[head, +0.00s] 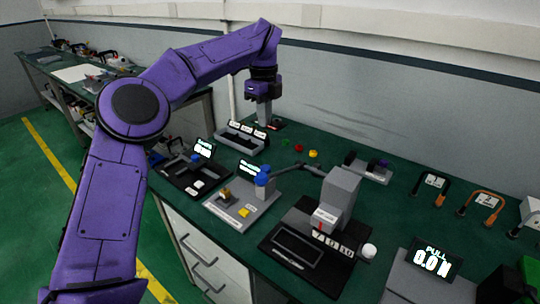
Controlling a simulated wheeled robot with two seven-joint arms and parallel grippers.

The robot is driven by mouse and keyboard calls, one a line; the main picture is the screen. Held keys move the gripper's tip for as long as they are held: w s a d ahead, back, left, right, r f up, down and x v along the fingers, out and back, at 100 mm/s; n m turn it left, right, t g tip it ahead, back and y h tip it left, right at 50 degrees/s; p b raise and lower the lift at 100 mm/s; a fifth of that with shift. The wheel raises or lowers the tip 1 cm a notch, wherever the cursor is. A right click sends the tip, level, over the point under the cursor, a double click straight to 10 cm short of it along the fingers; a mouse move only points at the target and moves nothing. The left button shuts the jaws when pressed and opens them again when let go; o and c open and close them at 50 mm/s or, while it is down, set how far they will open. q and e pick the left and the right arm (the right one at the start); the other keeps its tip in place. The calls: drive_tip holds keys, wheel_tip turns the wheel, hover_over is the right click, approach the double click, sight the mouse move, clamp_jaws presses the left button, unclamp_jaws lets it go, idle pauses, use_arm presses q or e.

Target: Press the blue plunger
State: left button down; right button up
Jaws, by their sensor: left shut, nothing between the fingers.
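A blue rounded knob (262,178) stands up at the back of a grey-based device (232,212) in the middle of the bench. A smaller blue part (196,158) sits on the black device to its left, beside a small lit display. I cannot tell for certain which of the two is the plunger. My left gripper (265,122) points down with its fingers shut and empty. In the picture it is above and behind both blue parts, near a grey tray with white labels, and touches neither blue part. My right gripper is not in view.
A grey block-shaped machine (339,199) on a black base stands right of the blue knob, with a thin arm reaching left. A pull-force display (432,262) is at the lower right. Black and orange handles (482,203) stand behind it. Small coloured buttons (313,154) lie near the wall.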

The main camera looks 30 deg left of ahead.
use_arm(q)
approach(265, 167)
wheel_tip(265, 167, down, 7)
drive_tip(key=shift+w+a+r+p, duration=0.1)
drive_tip(key=shift+a+p, duration=0.05)
drive_tip(key=shift+p, duration=0.9)
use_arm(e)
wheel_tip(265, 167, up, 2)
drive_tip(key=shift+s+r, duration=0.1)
use_arm(q)
wheel_tip(265, 167, down, 3)
drive_tip(key=b, duration=0.3)
drive_tip(key=shift+r, duration=0.3)
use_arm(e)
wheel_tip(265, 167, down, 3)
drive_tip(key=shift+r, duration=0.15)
